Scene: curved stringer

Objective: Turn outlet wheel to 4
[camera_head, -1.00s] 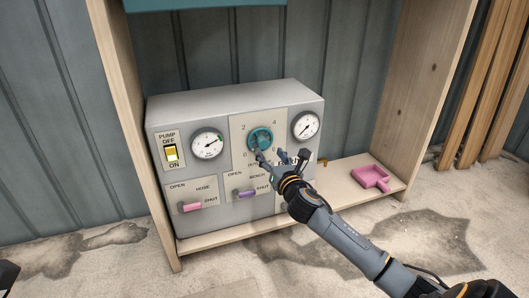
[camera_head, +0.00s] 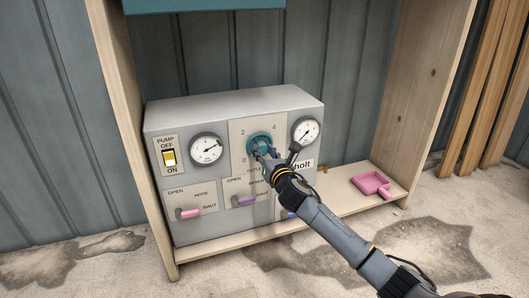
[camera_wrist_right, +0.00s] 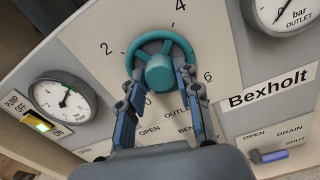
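The outlet wheel (camera_head: 259,141) is a teal handwheel on the grey panel, with a round hub; 0, 2, 4 and 6 are printed around it. It also shows in the right wrist view (camera_wrist_right: 160,66). I cannot make out a pointer on it. My right gripper (camera_head: 263,151) is at the wheel, coming from the lower right. In the right wrist view its two fingers (camera_wrist_right: 160,80) stand apart on either side of the hub, over the lower part of the wheel. Contact with the wheel is unclear. My left gripper is not in view.
A round gauge (camera_head: 206,149) sits left of the wheel and an outlet gauge (camera_head: 305,131) right. A yellow pump switch (camera_head: 169,157), a pink hose lever (camera_head: 189,213) and a purple lever (camera_head: 244,201) are nearby. A pink tray (camera_head: 371,184) lies on the shelf, right.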

